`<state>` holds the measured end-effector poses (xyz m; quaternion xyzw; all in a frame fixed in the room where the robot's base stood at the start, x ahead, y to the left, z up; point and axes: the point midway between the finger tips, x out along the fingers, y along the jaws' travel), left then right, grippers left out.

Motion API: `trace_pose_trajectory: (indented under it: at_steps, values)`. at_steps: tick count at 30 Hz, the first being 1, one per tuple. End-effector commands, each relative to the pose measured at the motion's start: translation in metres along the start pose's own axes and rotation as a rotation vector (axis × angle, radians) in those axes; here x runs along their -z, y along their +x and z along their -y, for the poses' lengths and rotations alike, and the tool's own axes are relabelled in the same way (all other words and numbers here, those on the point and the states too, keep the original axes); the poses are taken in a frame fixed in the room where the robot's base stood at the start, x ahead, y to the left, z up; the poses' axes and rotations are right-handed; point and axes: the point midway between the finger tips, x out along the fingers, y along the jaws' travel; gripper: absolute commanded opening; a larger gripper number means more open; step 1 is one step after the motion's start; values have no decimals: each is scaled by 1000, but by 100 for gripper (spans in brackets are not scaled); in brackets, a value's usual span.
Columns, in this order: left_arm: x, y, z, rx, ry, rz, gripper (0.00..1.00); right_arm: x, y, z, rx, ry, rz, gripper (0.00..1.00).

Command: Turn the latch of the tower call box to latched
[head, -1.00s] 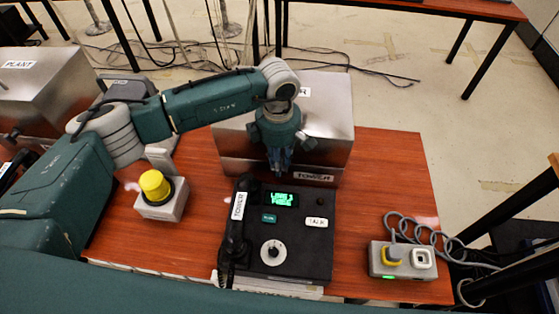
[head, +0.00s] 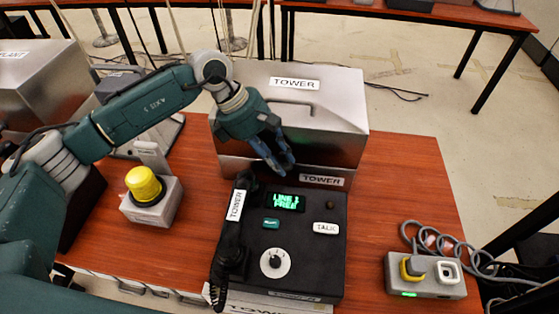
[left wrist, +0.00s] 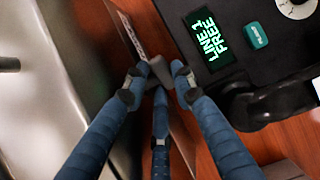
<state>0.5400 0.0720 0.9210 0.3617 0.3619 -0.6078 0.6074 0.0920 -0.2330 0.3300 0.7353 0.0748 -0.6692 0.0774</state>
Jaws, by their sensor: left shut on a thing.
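The tower call box (head: 345,125) is a silver metal box with a lid handle and two TOWER labels. Its lid looks closed. My left gripper (head: 277,163) is at the lower front of the box, just behind the black tower phone. In the left wrist view its blue fingers (left wrist: 158,80) are shut around a small dark grey piece (left wrist: 161,70), which appears to be the latch. The fingers hide most of it, so I cannot tell its turned position. In the head view the latch is hidden behind the gripper. My right gripper is not in view.
The black tower phone (head: 315,255) has a handset at its left and a screen reading LINE 1 FREE. A yellow button on a grey box (head: 150,205) stands left. A grey unit with a coiled cable (head: 435,285) is right. A plant box (head: 40,85) is far left.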

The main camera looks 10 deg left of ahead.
Motion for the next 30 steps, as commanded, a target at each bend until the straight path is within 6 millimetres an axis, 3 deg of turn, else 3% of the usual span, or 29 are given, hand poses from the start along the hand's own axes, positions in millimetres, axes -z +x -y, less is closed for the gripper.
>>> trace_pose_trajectory:
  at_steps: [2, 3, 6, 17, 30]
  values:
    - [-1, -1, -1, -2, 0, 1, 0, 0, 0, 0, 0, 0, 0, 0]
    - [-1, -1, -1, -2, 0, 1, 31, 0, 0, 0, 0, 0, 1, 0]
    - [-1, -1, -1, -2, 0, 0, 45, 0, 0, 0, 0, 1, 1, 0]
    - [0, -7, -1, -2, 0, -1, 45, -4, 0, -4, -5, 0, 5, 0]
    - [0, -91, -1, -5, 0, -1, 45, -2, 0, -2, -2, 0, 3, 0]
